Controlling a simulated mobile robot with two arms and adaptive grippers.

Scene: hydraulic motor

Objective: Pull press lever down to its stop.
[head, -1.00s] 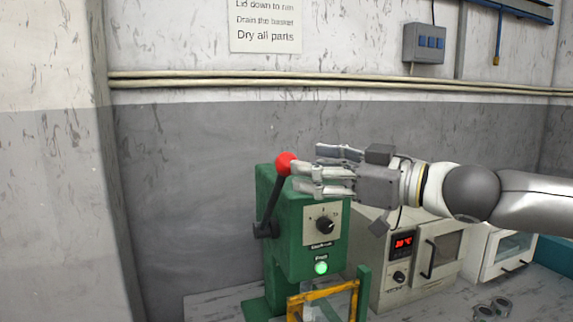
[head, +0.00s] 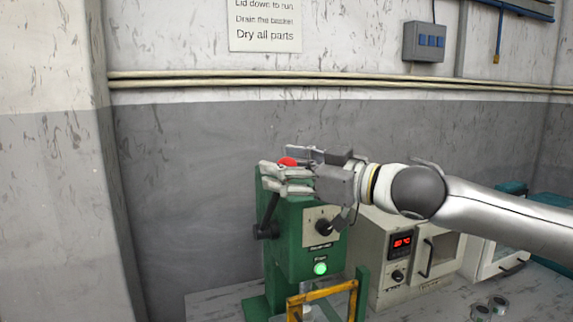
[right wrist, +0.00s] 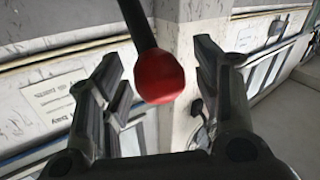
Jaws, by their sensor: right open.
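The green press (head: 297,245) stands on the bench against the wall. Its dark lever (head: 268,215) rises from a pivot on the press's left side and ends in a red ball knob. My right gripper (head: 272,172) is at the knob, with its fingers on either side; the red knob (head: 287,162) shows partly between them. In the right wrist view the knob (right wrist: 159,77) sits between the two open, spread fingers, with gaps on both sides. My left gripper is not in view.
A yellow frame (head: 322,292) stands at the front of the press. An oven with a red display (head: 402,243) stands to the right, under my right arm. Small metal rings (head: 490,307) lie on the bench at the right. The wall is close behind the press.

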